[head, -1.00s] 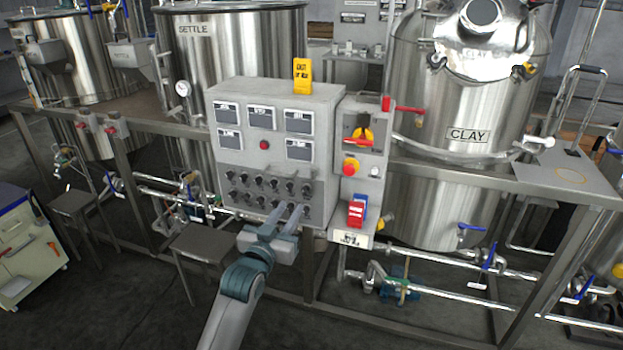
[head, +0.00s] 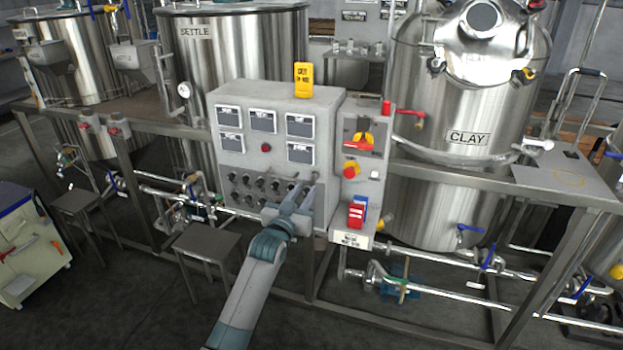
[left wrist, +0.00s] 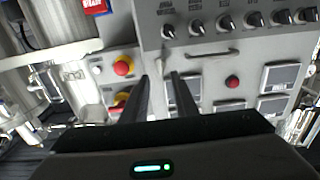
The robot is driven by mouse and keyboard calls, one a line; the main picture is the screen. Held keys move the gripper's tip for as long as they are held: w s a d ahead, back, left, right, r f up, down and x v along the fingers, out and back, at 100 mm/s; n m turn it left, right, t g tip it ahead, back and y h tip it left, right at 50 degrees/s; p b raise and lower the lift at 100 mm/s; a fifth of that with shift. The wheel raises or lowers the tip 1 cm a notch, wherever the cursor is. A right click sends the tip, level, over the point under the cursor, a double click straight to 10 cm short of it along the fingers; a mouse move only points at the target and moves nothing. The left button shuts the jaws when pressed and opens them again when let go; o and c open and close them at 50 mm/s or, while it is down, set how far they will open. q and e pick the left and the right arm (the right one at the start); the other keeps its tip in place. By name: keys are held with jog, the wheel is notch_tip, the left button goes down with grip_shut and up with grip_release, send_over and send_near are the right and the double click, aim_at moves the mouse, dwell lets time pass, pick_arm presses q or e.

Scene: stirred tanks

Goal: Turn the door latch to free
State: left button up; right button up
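The grey control panel (head: 264,165) stands in the middle of the head view, with a side box (head: 377,190) on its right. A red and yellow rotary handle (head: 360,140) is on the side box; I cannot tell whether it is the door latch. A curved bar handle (left wrist: 213,53) shows on the panel front in the left wrist view, which sees the panel upside down. My left gripper (head: 302,192) is in front of the panel's lower right part. Its fingers (left wrist: 160,82) are apart with nothing between them. My right gripper is not in view.
A red and yellow push button (head: 351,169) and a red-and-blue item (head: 357,211) are on the side box. Rows of black knobs (head: 260,184) cover the lower panel. The steel frame (head: 450,170), pipes and the CLAY tank (head: 465,100) stand to the right.

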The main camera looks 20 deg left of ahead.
aim_at(313, 179)
pick_arm(q)
jog(key=shift+w+d+p, duration=0.15)
jog(key=shift+w+p, duration=0.4)
jog(key=shift+w, duration=2.8)
grip_shut()
